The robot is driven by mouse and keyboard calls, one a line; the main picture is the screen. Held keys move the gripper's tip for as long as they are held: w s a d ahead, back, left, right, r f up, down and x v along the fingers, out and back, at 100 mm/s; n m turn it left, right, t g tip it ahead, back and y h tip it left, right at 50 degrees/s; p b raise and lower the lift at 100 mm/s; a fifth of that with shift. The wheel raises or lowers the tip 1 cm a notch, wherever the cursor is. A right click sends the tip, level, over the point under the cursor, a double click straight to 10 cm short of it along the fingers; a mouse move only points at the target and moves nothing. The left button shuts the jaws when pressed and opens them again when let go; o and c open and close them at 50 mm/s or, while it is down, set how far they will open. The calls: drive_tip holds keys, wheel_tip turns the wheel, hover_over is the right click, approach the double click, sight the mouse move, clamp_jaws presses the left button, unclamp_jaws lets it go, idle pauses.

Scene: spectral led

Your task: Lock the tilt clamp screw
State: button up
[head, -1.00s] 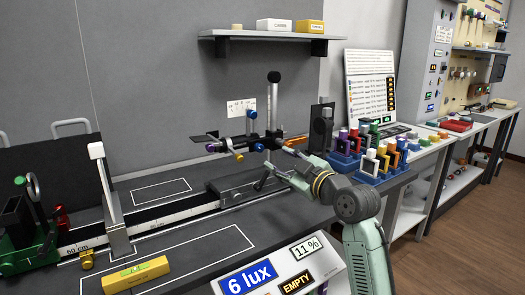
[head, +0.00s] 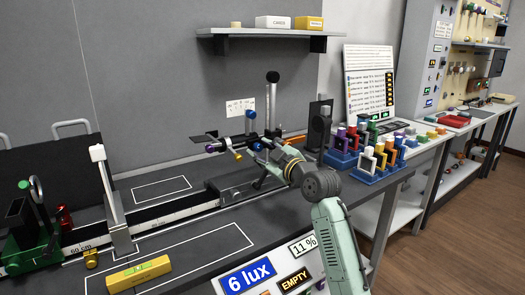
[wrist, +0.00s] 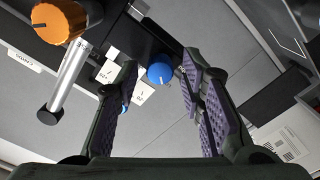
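The clamp assembly stands on the optical rail in the head view, with a black-capped post (head: 272,95) and several coloured knobs. A blue knob (wrist: 160,70) lies between my fingertips in the wrist view, a little beyond them; contact is not visible. An orange knob (wrist: 60,20) and a silver rod (wrist: 66,80) with a black end are at upper left there. I cannot tell for certain which knob is the tilt clamp screw. My gripper (wrist: 158,82) is open, its purple-padded fingers apart; in the head view it is at the assembly, partly hidden by my wrist.
A black speaker-like block (head: 318,128) stands right of the assembly. Blue racks of coloured parts (head: 372,160) are further right. A yellow level (head: 138,274) and a display reading 6 lux (head: 249,277) are in front. A shelf (head: 262,34) hangs above.

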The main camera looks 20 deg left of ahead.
clamp_jaws()
drive_tip(key=shift+m, duration=0.3)
drive_tip(key=m+p, duration=0.1)
drive_tip(key=m, duration=0.3)
drive_tip(key=m+p, duration=0.1)
drive_tip(key=m, duration=0.3)
drive_tip(key=m+p, duration=0.3)
drive_tip(key=m, duration=0.3)
drive_tip(key=shift+r+p, duration=0.1)
drive_tip(key=shift+p, duration=0.3)
drive_tip(key=m+p, duration=0.2)
drive_tip(key=m, duration=0.3)
drive_tip(key=shift+m, duration=0.3)
